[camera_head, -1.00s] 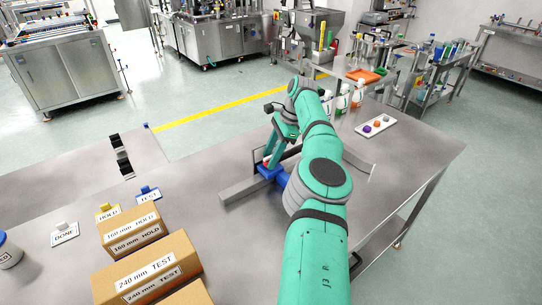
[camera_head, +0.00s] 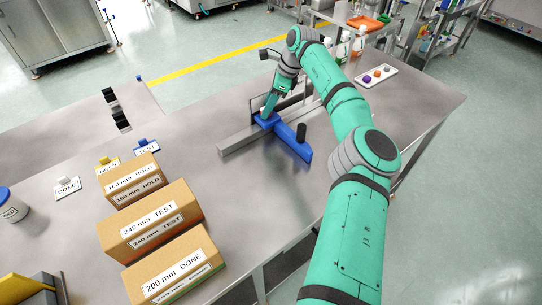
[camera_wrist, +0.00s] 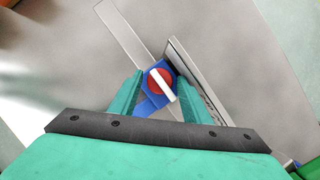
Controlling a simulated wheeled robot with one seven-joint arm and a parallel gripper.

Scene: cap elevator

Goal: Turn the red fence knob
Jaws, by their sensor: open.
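The red fence knob (camera_wrist: 156,76) is a round red disc with a white bar across it, on a blue block, in the wrist view. My gripper (camera_wrist: 160,77) is open, with one teal finger on each side of the knob; I cannot tell whether they touch it. In the head view my gripper (camera_head: 267,111) points down over the blue block (camera_head: 264,122) and hides most of the knob. The block sits on a grey metal fence bar (camera_head: 236,140). A blue arm (camera_head: 294,144) with a black upright post (camera_head: 301,132) extends to the right.
Cardboard boxes (camera_head: 160,228) stand at the left front, with label holders behind them. A white tray (camera_head: 376,77) with coloured knobs and several bottles (camera_head: 358,42) are at the back right. The steel table (camera_head: 225,180) is bare between boxes and fence.

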